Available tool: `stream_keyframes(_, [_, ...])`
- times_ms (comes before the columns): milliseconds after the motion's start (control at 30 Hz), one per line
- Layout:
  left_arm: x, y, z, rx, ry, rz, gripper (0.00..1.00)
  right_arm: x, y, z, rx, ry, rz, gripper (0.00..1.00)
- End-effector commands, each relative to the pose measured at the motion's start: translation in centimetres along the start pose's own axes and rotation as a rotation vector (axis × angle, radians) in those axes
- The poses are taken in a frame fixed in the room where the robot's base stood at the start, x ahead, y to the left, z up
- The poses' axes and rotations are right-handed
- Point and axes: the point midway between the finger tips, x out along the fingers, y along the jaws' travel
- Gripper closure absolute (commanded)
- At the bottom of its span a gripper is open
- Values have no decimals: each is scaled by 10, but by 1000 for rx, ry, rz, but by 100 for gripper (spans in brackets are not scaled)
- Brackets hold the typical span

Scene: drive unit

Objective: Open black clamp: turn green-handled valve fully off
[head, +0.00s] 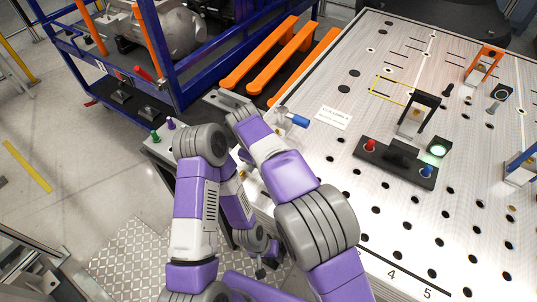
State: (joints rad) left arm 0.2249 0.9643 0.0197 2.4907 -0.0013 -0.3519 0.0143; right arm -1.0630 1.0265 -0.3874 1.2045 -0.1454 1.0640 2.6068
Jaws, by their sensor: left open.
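The black clamp (425,99) is an upright black frame on the perforated table, right of centre, with a pale, brass-coloured part inside it. A small green handle (155,136) stands at the table's left edge, beside a purple one (171,124). The valve body under the green handle is too small to make out. My left gripper (259,268) hangs low in the middle of the view, below my folded forearm, open and away from the green handle. It is small and partly dark. My right arm reaches up the middle, and its gripper cannot be seen.
A blue handle (297,120) sticks out at the table edge beside my right arm. A black box with red and blue knobs (400,158) and a lit green lamp (438,149) stand before the clamp. An orange clamp (485,60) stands behind. A blue rack (170,70) stands at upper left.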

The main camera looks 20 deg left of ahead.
Motion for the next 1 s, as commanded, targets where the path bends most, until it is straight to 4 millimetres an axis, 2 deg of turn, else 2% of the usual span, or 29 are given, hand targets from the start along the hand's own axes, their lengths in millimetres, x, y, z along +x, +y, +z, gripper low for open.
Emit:
stream_keyframes(533, [-1,0,0,0,0,0,57,-1,4,3,18,3,3,100])
stream_keyframes(567, [-1,0,0,0,0,0,57,-1,4,3,18,3,3,63])
stream_keyframes(700, [-1,0,0,0,0,0,57,-1,4,3,17,3,2,42])
stream_keyframes(1000, [-1,0,0,0,0,0,57,-2,3,3,17,3,1,42])
